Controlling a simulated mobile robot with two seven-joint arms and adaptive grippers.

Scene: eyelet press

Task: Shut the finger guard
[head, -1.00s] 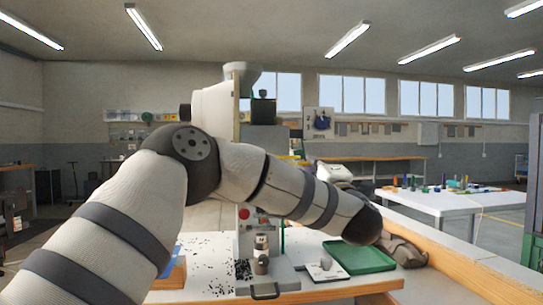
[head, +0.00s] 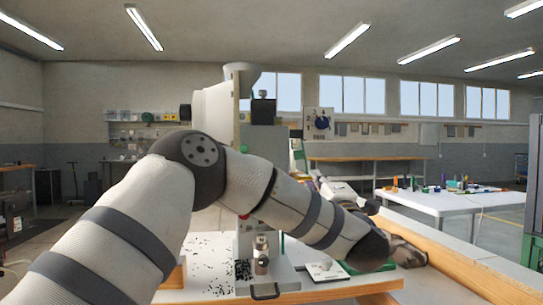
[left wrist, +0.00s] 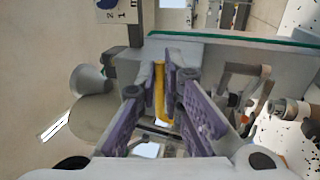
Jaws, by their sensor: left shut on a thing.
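The eyelet press (head: 262,138) stands in the middle of the head view, its lower part largely hidden by my left arm. A tilted pale-green clear panel (head: 299,152), apparently the finger guard, shows at its right side. A clear panel edge (left wrist: 230,40) also crosses the top of the left wrist view. My left gripper (left wrist: 165,78) has purple fingers closed on a yellow bar (left wrist: 159,92), which seems to belong to the guard; the join is unclear. In the head view its pale body (head: 342,190) shows beyond my forearm. My right gripper is in no view.
A metal post (head: 261,250) stands on the press base, with dark bits scattered on the bench (head: 205,270) to its left. A green tray (head: 352,269) is mostly behind my arm. A white table (head: 440,203) with small objects stands at the right.

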